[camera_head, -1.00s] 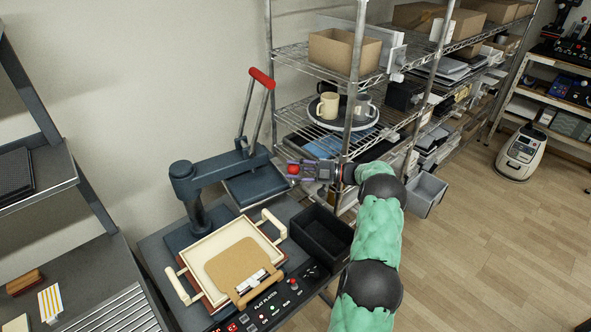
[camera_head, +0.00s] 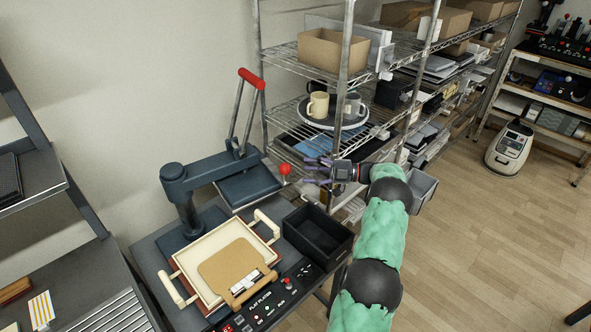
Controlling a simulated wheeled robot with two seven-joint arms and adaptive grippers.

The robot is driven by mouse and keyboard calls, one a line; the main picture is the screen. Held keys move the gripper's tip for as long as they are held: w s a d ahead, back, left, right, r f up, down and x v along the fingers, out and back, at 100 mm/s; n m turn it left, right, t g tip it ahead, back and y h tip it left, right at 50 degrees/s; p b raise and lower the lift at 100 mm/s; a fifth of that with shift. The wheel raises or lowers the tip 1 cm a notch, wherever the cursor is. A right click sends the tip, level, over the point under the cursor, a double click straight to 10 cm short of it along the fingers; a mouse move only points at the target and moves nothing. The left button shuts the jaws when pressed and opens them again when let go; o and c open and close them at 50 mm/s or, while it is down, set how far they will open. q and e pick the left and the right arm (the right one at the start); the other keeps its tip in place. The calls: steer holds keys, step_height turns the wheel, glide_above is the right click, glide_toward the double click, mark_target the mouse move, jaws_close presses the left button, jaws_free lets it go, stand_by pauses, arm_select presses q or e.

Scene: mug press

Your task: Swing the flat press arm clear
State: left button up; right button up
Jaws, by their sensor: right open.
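The flat press arm (camera_head: 219,170) is a dark blue swing arm on a post, carrying a dark heater plate (camera_head: 247,187) and a tall lever with a red grip (camera_head: 252,78). The arm points right and back, with the plate off to the side of the cream-framed press bed (camera_head: 217,248). A red ball knob (camera_head: 285,169) stands at the plate's right end. My right gripper (camera_head: 308,170) is open just right of the knob, its fingers spread and apparently clear of it. My left gripper is not in view.
A black open bin (camera_head: 318,234) stands right of the press bed, below my right gripper. A wire shelf rack (camera_head: 343,90) with mugs (camera_head: 318,105) on a round tray is close behind. A control panel (camera_head: 268,303) runs along the front.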

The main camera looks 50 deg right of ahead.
steer(key=v, duration=0.3)
steer(key=shift+s+d, duration=0.2)
